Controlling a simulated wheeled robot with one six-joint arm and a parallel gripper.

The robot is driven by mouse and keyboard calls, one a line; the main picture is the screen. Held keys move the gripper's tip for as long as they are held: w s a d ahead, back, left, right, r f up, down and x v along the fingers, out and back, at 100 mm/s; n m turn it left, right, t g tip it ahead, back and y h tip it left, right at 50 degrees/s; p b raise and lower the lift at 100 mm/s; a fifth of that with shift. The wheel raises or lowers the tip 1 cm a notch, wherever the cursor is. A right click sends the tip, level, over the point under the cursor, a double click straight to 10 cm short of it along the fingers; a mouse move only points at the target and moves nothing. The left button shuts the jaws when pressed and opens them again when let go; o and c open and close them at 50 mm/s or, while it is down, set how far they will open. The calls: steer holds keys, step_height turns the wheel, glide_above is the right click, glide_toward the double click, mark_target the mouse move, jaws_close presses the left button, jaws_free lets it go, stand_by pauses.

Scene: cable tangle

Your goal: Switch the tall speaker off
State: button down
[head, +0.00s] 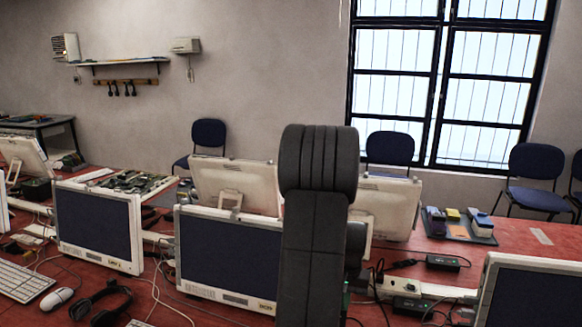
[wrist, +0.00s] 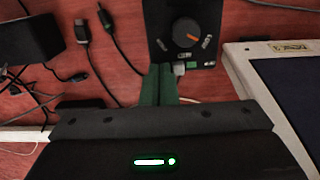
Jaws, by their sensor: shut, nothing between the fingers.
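In the wrist view a black panel (wrist: 183,28) with a round dial (wrist: 187,31) stands at the top centre. The dial has an orange pointer mark and small pale labels around it, too small to read. I cannot tell for sure whether this panel belongs to the tall speaker. My gripper (wrist: 160,70) shows as two green fingers shut together, empty, just below the panel's lower edge. I cannot tell whether they touch it. In the head view my arm covers the middle of the desk, and I make out no tall speaker there.
Cables with plugs (wrist: 120,35) and a black box (wrist: 25,38) lie left of the fingers. A white-framed monitor (wrist: 285,75) is close on the right. In the head view monitors (head: 228,255) line the red desk (head: 520,240), with loose cables between them.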

steer(key=shift+f, duration=0.2)
steer(key=shift+r, duration=0.1)
steer(key=shift+w+a, duration=0.2)
steer(key=shift+a, duration=0.5)
stand_by(0.3)
steer(key=shift+r, duration=0.15)
steer(key=shift+d+r+p, duration=0.15)
steer(key=shift+r+p, duration=0.85)
steer(key=shift+r, duration=0.45)
steer(key=shift+d+r+p, duration=0.1)
steer(key=shift+r+p, duration=0.9)
steer(key=shift+r, duration=0.45)
steer(key=shift+s, duration=0.1)
